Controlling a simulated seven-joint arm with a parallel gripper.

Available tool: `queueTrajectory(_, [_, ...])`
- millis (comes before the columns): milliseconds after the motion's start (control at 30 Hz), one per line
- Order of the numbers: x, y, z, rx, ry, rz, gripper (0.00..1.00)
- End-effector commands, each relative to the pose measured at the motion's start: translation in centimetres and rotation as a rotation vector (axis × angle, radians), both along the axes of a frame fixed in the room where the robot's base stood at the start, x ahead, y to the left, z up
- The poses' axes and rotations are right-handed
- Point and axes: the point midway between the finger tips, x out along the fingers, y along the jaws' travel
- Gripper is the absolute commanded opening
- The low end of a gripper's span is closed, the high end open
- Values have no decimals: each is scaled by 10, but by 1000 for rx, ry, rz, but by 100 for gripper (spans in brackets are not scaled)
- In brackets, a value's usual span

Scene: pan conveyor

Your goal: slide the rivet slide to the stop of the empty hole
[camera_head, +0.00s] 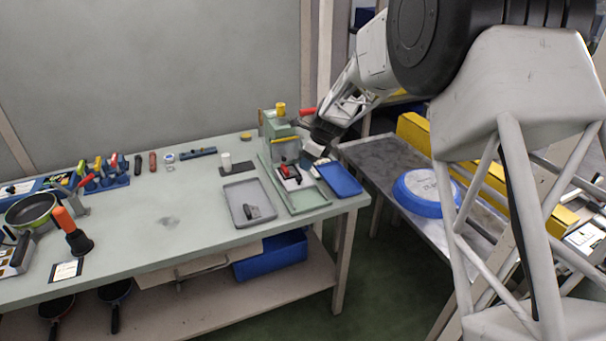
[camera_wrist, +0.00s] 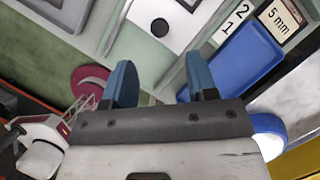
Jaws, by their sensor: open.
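My gripper (camera_head: 313,150) is at the green press-like fixture (camera_head: 278,138) on the right end of the table. In the wrist view my gripper (camera_wrist: 161,85) shows two blue fingers standing apart with nothing held between them. I cannot tell for certain which part is the rivet slide or which hole is empty.
A blue tray (camera_head: 339,180) lies at the table's right edge, beside a green-edged frame (camera_head: 307,203). A grey tray (camera_head: 235,213) with a dark part stands left of it. A "5 mm" label (camera_wrist: 282,22) shows at upper right. The table's middle is mostly clear.

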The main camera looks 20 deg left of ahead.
Motion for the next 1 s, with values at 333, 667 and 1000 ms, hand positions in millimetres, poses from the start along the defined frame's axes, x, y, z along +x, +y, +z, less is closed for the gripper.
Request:
queueTrajectory(333, [0, 0, -3, -1, 1, -1, 52])
queueTrajectory(667, [-1, 10, -28, -2, 4, -1, 52])
queueTrajectory(1000, [-1, 25, -63, -1, 2, 0, 52])
